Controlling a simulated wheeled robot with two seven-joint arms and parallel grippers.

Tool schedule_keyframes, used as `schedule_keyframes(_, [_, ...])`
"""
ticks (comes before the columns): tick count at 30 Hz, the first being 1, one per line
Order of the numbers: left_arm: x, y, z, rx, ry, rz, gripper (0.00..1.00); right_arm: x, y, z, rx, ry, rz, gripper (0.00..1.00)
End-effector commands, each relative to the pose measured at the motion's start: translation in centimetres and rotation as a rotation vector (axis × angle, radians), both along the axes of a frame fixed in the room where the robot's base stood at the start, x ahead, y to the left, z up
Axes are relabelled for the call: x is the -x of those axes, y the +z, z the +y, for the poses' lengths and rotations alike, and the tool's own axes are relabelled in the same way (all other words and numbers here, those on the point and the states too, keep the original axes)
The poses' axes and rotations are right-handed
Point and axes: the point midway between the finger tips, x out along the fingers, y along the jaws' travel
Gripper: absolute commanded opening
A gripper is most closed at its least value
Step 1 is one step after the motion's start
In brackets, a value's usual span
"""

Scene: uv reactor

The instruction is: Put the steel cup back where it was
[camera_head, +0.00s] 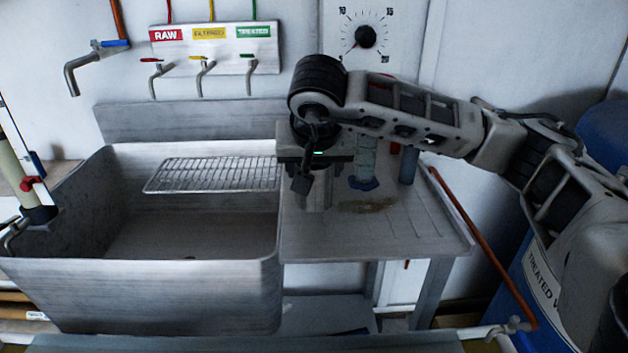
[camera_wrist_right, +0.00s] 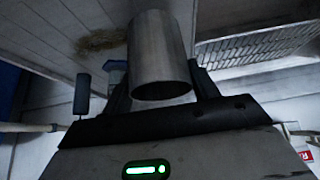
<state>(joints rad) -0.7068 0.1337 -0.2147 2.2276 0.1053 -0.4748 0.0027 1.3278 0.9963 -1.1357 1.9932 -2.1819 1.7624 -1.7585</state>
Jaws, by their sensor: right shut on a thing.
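The steel cup (camera_wrist_right: 158,50) is a plain metal cylinder between the fingers of my right gripper (camera_wrist_right: 155,92) in the right wrist view. The gripper is shut on it. In the head view my right gripper (camera_head: 315,180) points down over the left part of the ribbed drainboard (camera_head: 425,235), beside the sink's right edge. The cup (camera_head: 318,195) shows there only partly, behind the fingers. I cannot tell whether its bottom touches the board. My left gripper is not in view.
A clear cylinder with a blue foot (camera_head: 364,184) and a grey cylinder (camera_head: 409,166) stand behind, to the right. A brown stain (camera_head: 367,205) marks the board. The deep sink (camera_head: 150,285) with a wire rack (camera_head: 215,175) lies left. The board's front right is clear.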

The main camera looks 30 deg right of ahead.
Motion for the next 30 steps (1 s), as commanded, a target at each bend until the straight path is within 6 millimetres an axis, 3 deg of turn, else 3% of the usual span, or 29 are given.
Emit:
schedule_keyframes(5, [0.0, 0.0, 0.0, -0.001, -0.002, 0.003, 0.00, 0.1, -2.5, 0.1, 0.001, 0.001, 0.002, 0.24])
schedule_keyframes(17, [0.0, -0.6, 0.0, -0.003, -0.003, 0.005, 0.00, 0.1, -3.1, 0.1, 0.000, 0.001, -0.001, 0.24])
schedule_keyframes(18, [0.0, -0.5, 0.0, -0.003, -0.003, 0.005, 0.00, 0.1, -3.1, 0.1, 0.000, 0.001, 0.001, 0.65])
schedule_keyframes(20, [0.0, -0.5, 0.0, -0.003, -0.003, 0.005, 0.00, 0.1, -3.1, 0.1, 0.000, 0.001, 0.001, 0.81])
schedule_keyframes(30, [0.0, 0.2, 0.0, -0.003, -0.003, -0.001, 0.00, 0.1, -2.6, 0.1, 0.000, 0.001, 0.001, 0.81])
